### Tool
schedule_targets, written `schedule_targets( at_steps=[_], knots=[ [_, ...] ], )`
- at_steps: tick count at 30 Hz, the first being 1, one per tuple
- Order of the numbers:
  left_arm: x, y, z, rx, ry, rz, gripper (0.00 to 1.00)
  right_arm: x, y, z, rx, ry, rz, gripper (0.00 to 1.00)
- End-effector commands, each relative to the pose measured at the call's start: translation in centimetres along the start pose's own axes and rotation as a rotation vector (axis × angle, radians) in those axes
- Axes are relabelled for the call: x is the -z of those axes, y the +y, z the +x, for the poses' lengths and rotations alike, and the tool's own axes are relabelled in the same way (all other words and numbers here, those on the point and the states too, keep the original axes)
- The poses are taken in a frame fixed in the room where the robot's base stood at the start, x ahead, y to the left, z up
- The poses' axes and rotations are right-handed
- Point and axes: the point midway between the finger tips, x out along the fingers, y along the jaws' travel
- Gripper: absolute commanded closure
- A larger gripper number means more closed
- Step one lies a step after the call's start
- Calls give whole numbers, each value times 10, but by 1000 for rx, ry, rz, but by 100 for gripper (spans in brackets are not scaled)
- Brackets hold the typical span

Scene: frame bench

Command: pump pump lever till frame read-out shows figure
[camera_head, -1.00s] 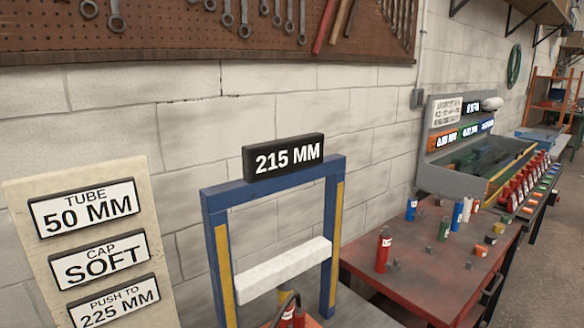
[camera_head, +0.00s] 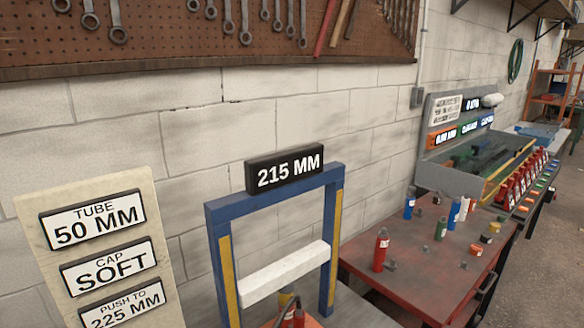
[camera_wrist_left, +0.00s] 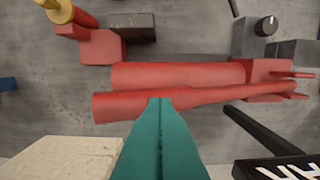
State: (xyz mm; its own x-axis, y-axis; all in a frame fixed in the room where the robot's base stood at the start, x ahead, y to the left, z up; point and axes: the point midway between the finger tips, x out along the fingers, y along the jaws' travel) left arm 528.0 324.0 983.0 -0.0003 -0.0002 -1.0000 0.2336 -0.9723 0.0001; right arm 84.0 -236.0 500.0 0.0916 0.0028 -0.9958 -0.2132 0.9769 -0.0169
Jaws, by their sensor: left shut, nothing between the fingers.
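The blue frame (camera_head: 213,240) stands in the middle of the head view. Its black read-out (camera_head: 285,168) on top shows 215 MM. A white crossbar (camera_head: 284,275) spans the frame. A sign board (camera_head: 30,224) at left reads TUBE 50 MM, CAP SOFT, PUSH TO 225 MM. In the left wrist view a long red lever (camera_wrist_left: 215,97) lies alongside a thicker red cylinder (camera_wrist_left: 175,75). My left gripper (camera_wrist_left: 160,101) has teal fingers shut, empty, with tips at the lever; I cannot tell whether they touch. My right gripper is in neither view.
A red table (camera_head: 420,262) with several small bottles and blocks stands right of the frame. A grey rack (camera_head: 440,180) is behind it. The wrist view shows a box with a black knob (camera_wrist_left: 266,26) and a dark bar (camera_wrist_left: 262,131).

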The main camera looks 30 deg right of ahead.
Motion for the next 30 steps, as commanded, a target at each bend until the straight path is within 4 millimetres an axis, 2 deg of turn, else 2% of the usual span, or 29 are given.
schedule_targets(
  at_steps=[20, 30],
  knots=[
    [0, 0, 1, -1, 0, 0, 100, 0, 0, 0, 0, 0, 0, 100],
    [0, 0, 36, 1, -1, -1, 100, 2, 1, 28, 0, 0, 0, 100]
  ],
)
